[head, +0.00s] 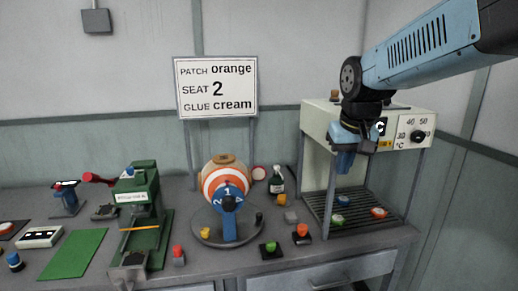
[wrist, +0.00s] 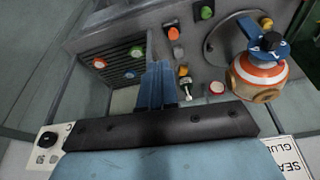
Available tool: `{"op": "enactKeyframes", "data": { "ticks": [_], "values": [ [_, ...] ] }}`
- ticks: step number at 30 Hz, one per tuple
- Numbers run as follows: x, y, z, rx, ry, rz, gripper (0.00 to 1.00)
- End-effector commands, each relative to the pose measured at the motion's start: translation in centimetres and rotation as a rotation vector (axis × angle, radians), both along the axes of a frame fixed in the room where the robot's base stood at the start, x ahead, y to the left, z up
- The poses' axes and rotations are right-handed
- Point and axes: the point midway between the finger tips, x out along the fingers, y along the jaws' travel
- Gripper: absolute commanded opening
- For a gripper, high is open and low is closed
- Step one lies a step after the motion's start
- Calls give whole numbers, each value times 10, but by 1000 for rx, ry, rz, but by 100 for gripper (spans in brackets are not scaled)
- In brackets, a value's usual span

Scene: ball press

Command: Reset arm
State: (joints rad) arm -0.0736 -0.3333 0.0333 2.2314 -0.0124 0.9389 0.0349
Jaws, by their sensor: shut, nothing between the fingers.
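My arm reaches in from the upper right in the head view. My gripper (head: 344,165) points down in front of the cream heater box (head: 318,122), above its slatted rack (head: 357,212). In the wrist view my gripper's blue fingers (wrist: 157,84) are together with nothing between them. An orange-and-white striped ball (head: 222,182) sits on a round stand with a blue numbered arm (head: 230,205) in front. The ball also shows at the right of the wrist view (wrist: 260,75). A sign (head: 216,88) reads "PATCH orange, SEAT 2, GLUE cream".
A green press (head: 140,200) and green mat (head: 73,254) stand on the left. A dark bottle (head: 277,182) stands right of the ball. Orange (head: 302,231) and green (head: 269,247) knobs stand at the bench front. Several coloured discs lie on the rack. Air around my gripper looks clear.

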Motion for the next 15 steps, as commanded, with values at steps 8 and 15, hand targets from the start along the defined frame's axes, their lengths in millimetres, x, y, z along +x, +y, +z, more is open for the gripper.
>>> {"op": "enactKeyframes", "data": {
  "ticks": [8, 15],
  "values": [
    [-72, -22, 4, 9, -94, -38, 0],
    [-120, -34, -4, 16, -161, -65, 0]
  ]
}}
